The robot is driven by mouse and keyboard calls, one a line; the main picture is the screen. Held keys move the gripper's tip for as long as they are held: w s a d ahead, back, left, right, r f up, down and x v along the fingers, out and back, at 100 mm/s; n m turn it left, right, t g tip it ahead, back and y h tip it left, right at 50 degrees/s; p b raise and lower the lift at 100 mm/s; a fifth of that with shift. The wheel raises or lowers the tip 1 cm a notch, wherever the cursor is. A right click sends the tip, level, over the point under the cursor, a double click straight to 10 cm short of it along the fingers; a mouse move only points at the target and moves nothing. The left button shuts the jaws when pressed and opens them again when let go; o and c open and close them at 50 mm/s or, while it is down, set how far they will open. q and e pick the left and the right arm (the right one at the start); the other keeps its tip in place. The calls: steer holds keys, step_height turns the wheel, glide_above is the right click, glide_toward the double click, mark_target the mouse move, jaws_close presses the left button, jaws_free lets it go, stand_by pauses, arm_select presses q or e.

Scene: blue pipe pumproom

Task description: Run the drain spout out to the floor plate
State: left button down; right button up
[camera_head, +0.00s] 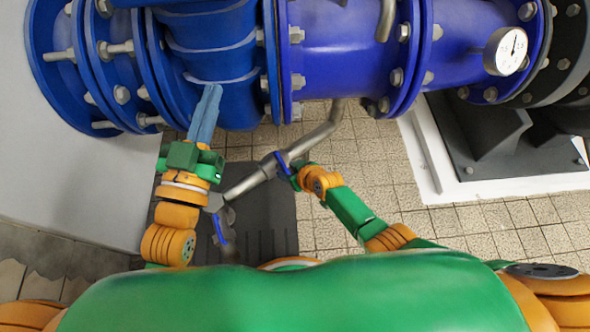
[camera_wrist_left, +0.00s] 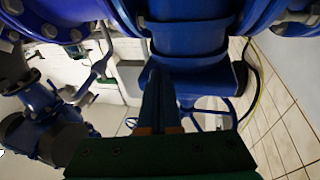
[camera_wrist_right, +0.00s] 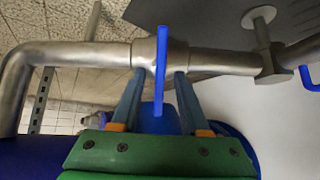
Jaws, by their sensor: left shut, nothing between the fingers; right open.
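The silver drain pipe (camera_head: 324,135) comes down from the blue main and bends left. Its far part, the spout (camera_head: 245,184), ends over the dark grey floor plate (camera_head: 284,214). A blue lever (camera_wrist_right: 161,65) stands on the pipe's valve body. A second blue handle (camera_head: 219,228) is at the spout's left end. My right gripper (camera_head: 285,170) is open at the valve; in the right wrist view its fingers (camera_wrist_right: 158,88) stand either side of the lever, and contact cannot be told. My left gripper (camera_head: 212,92) is shut and empty, fingertips in front of the blue main.
The large blue flanged main (camera_head: 350,55) with a white gauge (camera_head: 506,51) crosses the top. A dark pump base (camera_head: 510,150) on a white plinth stands at right. Beige floor tiles (camera_head: 370,165) are clear between. A pale wall (camera_head: 75,165) is at left.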

mark_target(286, 169)
steer(key=shift+p+v, duration=0.85)
steer(key=shift+v, duration=0.15)
steer(key=shift+s+d+r+p, duration=0.15)
steer(key=shift+s+r+p, duration=0.1)
steer(key=shift+r+p, duration=0.25)
steer(key=shift+s+d+r+p, duration=0.25)
steer(key=shift+s+r+p, duration=0.15)
steer(key=shift+p, duration=0.2)
arm_select(q)
steer(key=s+a+f+g+y, duration=0.1)
steer(key=s+a+f+g, duration=0.1)
steer(key=s+f+g, duration=0.3)
steer(key=s+a+f+g+y+p, duration=0.1)
steer(key=s+f+g, duration=0.3)
steer(key=f, duration=0.8)
steer(key=s+a+f+n+g+y, duration=0.1)
steer(key=s+a+f+g+y, duration=0.1)
steer(key=s+f+g, duration=0.3)
step_height(286, 169, down, 3)
steer(key=g, duration=0.2)
steer(key=shift+s+a+f+g+p, duration=0.15)
steer(key=shift+s+a+g+p, duration=0.15)
steer(key=shift+a+p, duration=0.1)
arm_select(e)
steer(key=shift+v, duration=1.05)
